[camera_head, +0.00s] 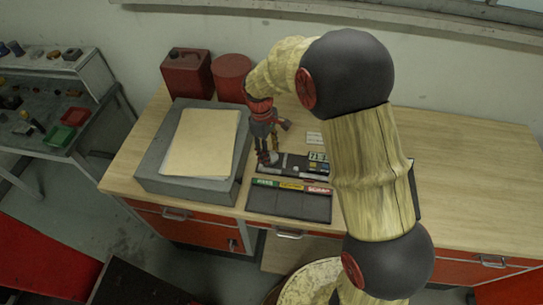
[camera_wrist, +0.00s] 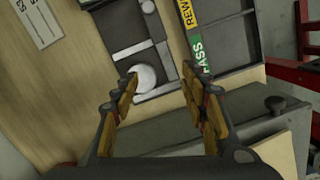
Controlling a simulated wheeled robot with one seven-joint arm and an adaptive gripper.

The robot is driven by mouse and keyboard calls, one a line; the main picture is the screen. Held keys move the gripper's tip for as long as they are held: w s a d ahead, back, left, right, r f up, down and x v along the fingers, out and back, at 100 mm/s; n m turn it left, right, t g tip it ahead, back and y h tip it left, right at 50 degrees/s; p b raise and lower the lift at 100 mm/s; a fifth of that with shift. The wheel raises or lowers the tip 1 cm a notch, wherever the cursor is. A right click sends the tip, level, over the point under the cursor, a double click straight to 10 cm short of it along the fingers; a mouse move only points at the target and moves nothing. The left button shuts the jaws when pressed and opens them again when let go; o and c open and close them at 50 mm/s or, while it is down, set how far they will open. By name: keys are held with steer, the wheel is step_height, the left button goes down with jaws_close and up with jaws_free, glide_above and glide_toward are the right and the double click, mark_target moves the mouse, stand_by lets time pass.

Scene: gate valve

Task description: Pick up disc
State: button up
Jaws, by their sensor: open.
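A pale round disc (camera_wrist: 144,78) lies at the end of a dark fixture tray (camera_wrist: 128,22) in the wrist view. My gripper (camera_wrist: 160,82) is open above the tray, its fingers spread apart. In that view the disc lies between the fingers, close beside the left fingertip and partly overlapped by it. No grip on it shows. In the head view my gripper (camera_head: 266,159) points down over the left end of the tray (camera_head: 309,175), and the disc there is too small and covered to make out surely.
A sorting bin (camera_head: 289,204) with green, yellow and red labels lies in front of the tray. A grey block (camera_head: 158,183) with a paper-coloured slab (camera_head: 202,143) stands left of my gripper. Red containers (camera_head: 187,74) stand behind. The wooden bench (camera_head: 470,185) is clear at right.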

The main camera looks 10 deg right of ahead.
steer(key=w+n, duration=0.1)
steer(key=w, duration=0.1)
steer(key=w+r+n, duration=0.1)
steer(key=shift+w+a+r+t, duration=0.1)
steer(key=shift+w+r+t, duration=0.1)
steer(key=shift+w+t, duration=0.15)
steer(key=shift+s+n, duration=0.15)
steer(key=shift+n, duration=0.55)
steer(key=shift+d+f+b, duration=0.15)
steer(key=shift+d+f, duration=0.05)
steer(key=shift+f, duration=1.05)
steer(key=shift+d+f+b, duration=0.1)
steer(key=shift+d+f, duration=0.1)
steer(key=shift+f, duration=1.1)
steer(key=shift+d+f+b, duration=0.15)
steer(key=shift+d+f, duration=0.05)
steer(key=shift+f, duration=1.05)
steer(key=shift+s, duration=0.1)
steer(key=shift+c, duration=0.7)
jaws_close()
steer(key=shift+r, duration=0.1)
